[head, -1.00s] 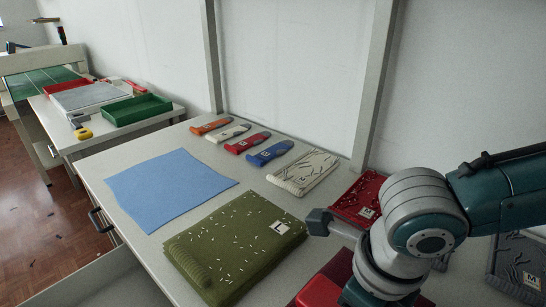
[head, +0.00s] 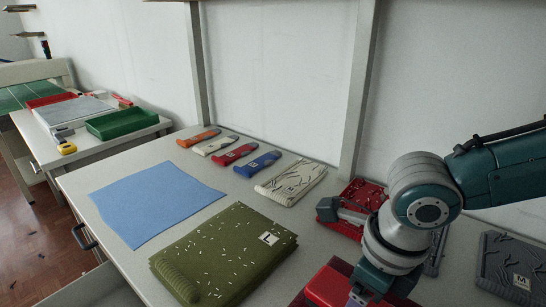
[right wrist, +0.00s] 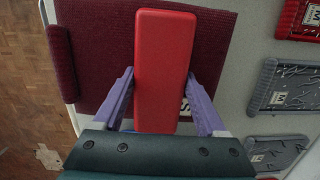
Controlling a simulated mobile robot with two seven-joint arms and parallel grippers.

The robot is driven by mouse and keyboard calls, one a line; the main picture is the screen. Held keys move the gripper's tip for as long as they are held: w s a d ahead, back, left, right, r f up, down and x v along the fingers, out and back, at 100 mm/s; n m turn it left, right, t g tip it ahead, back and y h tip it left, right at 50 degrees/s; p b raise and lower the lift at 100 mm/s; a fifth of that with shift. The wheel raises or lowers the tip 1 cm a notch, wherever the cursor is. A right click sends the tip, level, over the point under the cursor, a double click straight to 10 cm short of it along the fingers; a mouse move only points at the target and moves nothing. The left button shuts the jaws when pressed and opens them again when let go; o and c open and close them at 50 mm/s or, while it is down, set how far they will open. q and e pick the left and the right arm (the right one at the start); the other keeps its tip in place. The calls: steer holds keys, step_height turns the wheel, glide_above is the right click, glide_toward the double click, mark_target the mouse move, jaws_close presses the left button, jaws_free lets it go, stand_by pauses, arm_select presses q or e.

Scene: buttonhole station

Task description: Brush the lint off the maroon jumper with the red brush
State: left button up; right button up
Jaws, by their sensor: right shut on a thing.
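The red brush (right wrist: 164,70) is held between the purple fingers of my right gripper (right wrist: 163,82) in the right wrist view. It lies across the maroon jumper (right wrist: 97,50), covering its middle; whether it touches the cloth I cannot tell. A white label marked S (right wrist: 184,106) shows partly beside the brush. I make out no lint on the bare maroon cloth. In the head view the red brush (head: 329,288) is at the bottom edge, with my right gripper (head: 357,296) partly cut off there. The jumper is mostly hidden in that view. My left gripper is not in view.
An olive jumper (head: 215,250) with pale lint and a blue cloth (head: 150,200) lie left on the table. Folded cream (head: 290,180), red (head: 352,197) and grey (head: 505,265) garments lie behind and right. Smaller folded pieces (head: 235,152) line the wall. A green tray (head: 128,118) stands on a side table.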

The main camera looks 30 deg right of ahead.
steer(key=shift+w+d+f+b, duration=0.1)
steer(key=shift+w+d+b, duration=0.05)
steer(key=shift+d, duration=0.55)
steer(key=shift+w+d+f+b, duration=0.1)
steer(key=shift+w+d+b, duration=0.05)
steer(key=shift+d, duration=0.5)
steer(key=shift+w+d+r+b, duration=0.15)
steer(key=shift+w+d+b, duration=0.05)
steer(key=shift+d, duration=0.4)
steer(key=shift+w+d+r+b, duration=0.1)
steer(key=shift+w+d+b, duration=0.1)
steer(key=shift+d, duration=0.4)
steer(key=shift+w+d+f+b, duration=0.1)
steer(key=shift+w+d+b, duration=0.15)
steer(key=shift+d, duration=0.2)
steer(key=shift+w+d+b, duration=0.15)
steer(key=shift+d+b, duration=0.2)
steer(key=shift+d, duration=0.1)
steer(key=shift+w+d+f+b, duration=0.2)
steer(key=shift+d+b, duration=0.15)
steer(key=shift+b, duration=0.75)
steer(key=shift+d+b, duration=0.3)
steer(key=shift+b, duration=0.4)
steer(key=shift+d+r+b, duration=0.1)
steer(key=shift+d+b, duration=0.1)
steer(key=shift+b, duration=0.1)
